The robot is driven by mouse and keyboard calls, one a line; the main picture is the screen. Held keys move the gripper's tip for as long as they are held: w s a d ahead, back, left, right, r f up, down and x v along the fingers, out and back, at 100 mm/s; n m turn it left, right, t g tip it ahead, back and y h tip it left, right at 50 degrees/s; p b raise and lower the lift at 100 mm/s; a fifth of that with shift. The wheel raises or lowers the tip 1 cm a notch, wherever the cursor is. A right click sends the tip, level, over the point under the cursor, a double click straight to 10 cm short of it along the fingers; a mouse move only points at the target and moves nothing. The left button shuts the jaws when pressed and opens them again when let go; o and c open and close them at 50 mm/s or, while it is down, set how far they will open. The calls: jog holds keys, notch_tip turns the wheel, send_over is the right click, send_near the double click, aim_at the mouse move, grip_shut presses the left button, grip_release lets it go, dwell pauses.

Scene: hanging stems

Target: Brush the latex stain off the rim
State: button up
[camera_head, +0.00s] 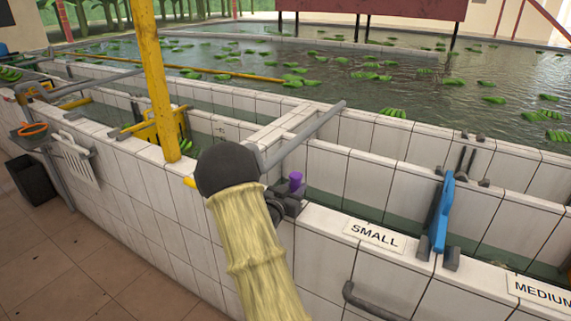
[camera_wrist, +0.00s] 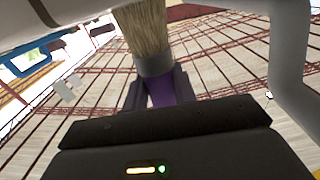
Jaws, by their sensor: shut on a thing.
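My gripper (camera_head: 287,198) is over the white tiled rim (camera_head: 318,217) of the near tank in the head view, left of the SMALL label. In the wrist view my gripper (camera_wrist: 160,92) is shut on the purple handle of a brush (camera_wrist: 151,62). The brush has a grey ferrule and pale tan bristles pointing toward the top of that view. In the head view only a purple part of the brush (camera_head: 296,179) shows above the fingers. I cannot make out a latex stain in either view. My forearm hides part of the tank's front wall and rim.
A blue upright piece (camera_head: 441,214) stands on the rim between the SMALL label (camera_head: 374,235) and MEDIUM label (camera_head: 541,291). A yellow post (camera_head: 156,80) rises at left. A grey pipe (camera_head: 302,138) crosses behind my gripper. Green banana bunches float in the large pool beyond.

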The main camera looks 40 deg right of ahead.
aim_at(292, 174)
jog(key=shift+w+a, duration=0.15)
jog(key=shift+w, duration=0.25)
jog(key=shift+w+r+p, duration=0.2)
jog(key=shift+r+p, duration=0.1)
jog(key=shift+r, duration=0.25)
jog(key=shift+w+r+p, duration=0.2)
jog(key=shift+r+p, duration=0.1)
jog(key=shift+r, duration=0.25)
jog(key=shift+s+r+p, duration=0.25)
jog(key=shift+r+p, duration=0.2)
jog(key=shift+r, duration=0.3)
jog(key=shift+s+r+p, duration=0.1)
jog(key=shift+r+p, duration=1.1)
jog(key=shift+r, duration=0.95)
jog(key=shift+w, duration=0.3)
jog(key=shift+s+a, duration=0.1)
jog(key=shift+a, duration=0.1)
